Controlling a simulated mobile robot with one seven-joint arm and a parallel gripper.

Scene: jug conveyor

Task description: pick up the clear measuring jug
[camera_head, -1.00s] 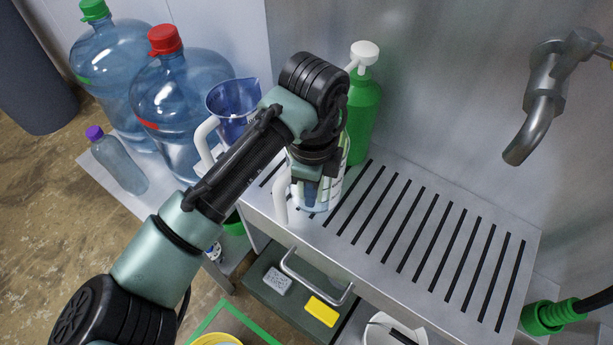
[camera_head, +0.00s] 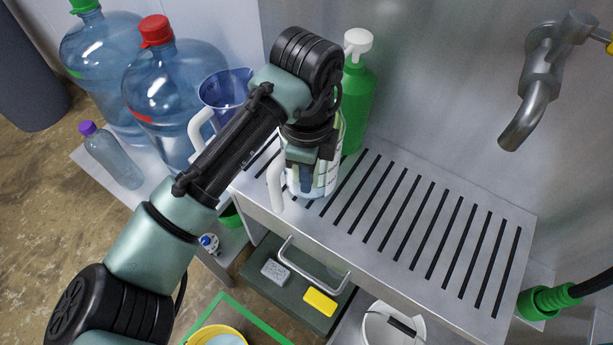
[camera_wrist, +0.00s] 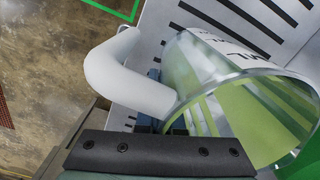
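The clear measuring jug (camera_head: 332,178) stands upright at the left end of the slotted steel drainboard (camera_head: 430,235), with its white handle (camera_head: 276,186) toward the front left. My gripper (camera_head: 308,178) is pointed down at the jug, overlapping its near side beside the handle, and my wrist hides the jug's top. In the wrist view the jug's clear wall (camera_wrist: 235,105) and white handle (camera_wrist: 125,75) fill the middle. Part of a finger shows between handle and wall; a dark gripper part covers the bottom. Whether the fingers are closed on the jug is hidden.
A green pump bottle (camera_head: 358,100) stands right behind the jug. A blue-tinted jug (camera_head: 222,92) and large water bottles (camera_head: 178,88) are to the left. A metal faucet (camera_head: 535,85) hangs at the right. The drainboard's right part is clear.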

